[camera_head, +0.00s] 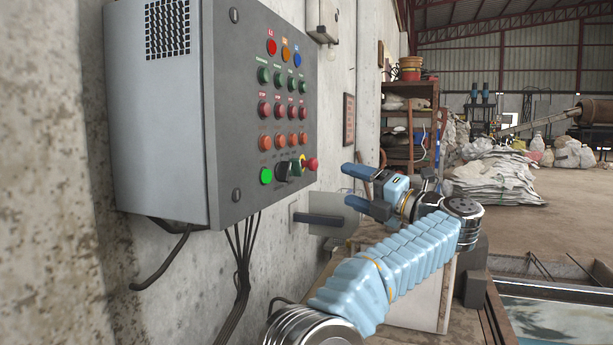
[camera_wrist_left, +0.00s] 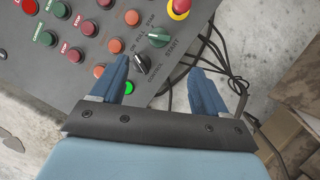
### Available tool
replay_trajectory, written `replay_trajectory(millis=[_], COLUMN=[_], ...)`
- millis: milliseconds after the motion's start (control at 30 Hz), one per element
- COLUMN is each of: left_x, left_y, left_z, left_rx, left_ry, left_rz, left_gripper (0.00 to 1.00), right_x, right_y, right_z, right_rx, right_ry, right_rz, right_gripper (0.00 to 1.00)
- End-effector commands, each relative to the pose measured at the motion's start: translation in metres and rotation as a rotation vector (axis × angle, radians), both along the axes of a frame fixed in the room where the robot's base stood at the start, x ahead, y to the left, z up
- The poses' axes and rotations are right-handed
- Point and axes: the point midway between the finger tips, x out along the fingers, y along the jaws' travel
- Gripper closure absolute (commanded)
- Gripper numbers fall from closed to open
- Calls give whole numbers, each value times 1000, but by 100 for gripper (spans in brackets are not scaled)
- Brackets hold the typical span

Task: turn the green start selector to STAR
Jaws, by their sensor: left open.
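The green start selector (camera_head: 296,167) is on the lower right of the grey control panel (camera_head: 228,130). In the left wrist view the green selector (camera_wrist_left: 158,37) lies beyond the fingertips, beside a START label. The marking its handle points at is too small to tell. My left gripper (camera_head: 347,186) is open and empty, to the right of the panel and apart from it. In the left wrist view its two blue fingers (camera_wrist_left: 159,68) are spread, with the black control selector (camera_wrist_left: 141,62) showing between them. My right gripper is not in view.
A red emergency stop (camera_head: 311,163) sits just right of the green selector, and a lit green button (camera_head: 266,176) at lower left. Rows of coloured buttons fill the panel above. Cables (camera_head: 240,265) hang below. A grey box with a bar (camera_head: 320,219) is on the wall below right.

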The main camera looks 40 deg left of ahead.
Motion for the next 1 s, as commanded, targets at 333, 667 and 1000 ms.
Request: replay_trajectory(millis=[333, 667, 1000], left_x=[0, 4, 5], left_y=[68, 125, 133], left_z=[14, 22, 22], left_rx=[-4, -3, -3], left_ry=[-2, -2, -2], left_rz=[13, 9, 6], left_gripper=[26, 26, 26], right_x=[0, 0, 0], right_y=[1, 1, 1], right_z=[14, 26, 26], right_rx=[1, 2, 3], right_ry=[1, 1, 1], right_rz=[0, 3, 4], right_gripper=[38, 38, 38])
